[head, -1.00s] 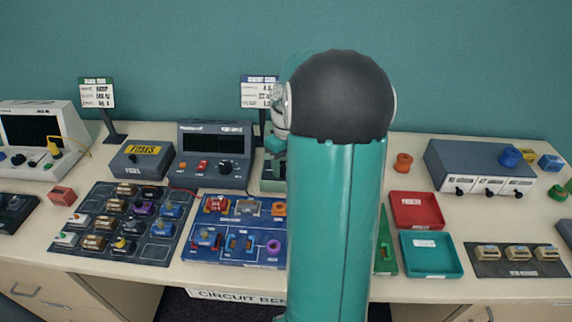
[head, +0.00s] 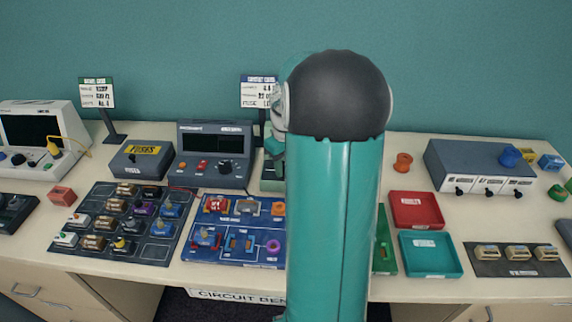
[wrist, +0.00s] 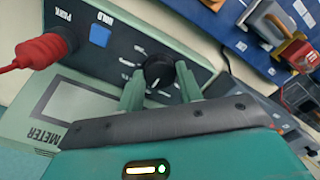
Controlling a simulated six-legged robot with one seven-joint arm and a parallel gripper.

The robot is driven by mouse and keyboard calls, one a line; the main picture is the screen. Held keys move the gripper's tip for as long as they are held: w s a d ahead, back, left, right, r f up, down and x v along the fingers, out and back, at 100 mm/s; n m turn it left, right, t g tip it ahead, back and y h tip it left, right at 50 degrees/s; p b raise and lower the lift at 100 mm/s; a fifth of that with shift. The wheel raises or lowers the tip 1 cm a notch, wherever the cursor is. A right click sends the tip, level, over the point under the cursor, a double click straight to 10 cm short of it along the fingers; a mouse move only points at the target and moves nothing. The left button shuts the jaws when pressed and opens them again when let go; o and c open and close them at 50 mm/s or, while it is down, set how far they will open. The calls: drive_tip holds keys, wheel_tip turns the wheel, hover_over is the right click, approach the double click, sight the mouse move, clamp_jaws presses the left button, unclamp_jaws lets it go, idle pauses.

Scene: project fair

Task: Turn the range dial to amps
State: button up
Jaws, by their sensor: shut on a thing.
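The meter (wrist: 50,125) is a green box with a grey screen (wrist: 80,108), seen rotated in the wrist view. Its black range dial (wrist: 158,68) has a white mark, with small labels around it too small to read. My gripper (wrist: 161,80) has one green finger on each side of the dial and is shut on it. In the head view my arm hides most of the meter; only its left edge (head: 270,178) shows, and the dial is hidden.
On the meter, a red plug with its lead (wrist: 40,52) and a blue button (wrist: 100,35) sit near the dial. A blue circuit board (head: 232,256) lies in front. A grey instrument (head: 215,150) stands left. Red (head: 416,224) and teal (head: 432,273) trays lie right.

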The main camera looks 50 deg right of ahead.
drive_tip(key=m, duration=1.3)
drive_tip(key=shift+r+m, duration=0.1)
drive_tip(key=shift+m, duration=0.2)
idle(0.3)
drive_tip(key=o, duration=1)
wheel_tip(320, 180, up, 14)
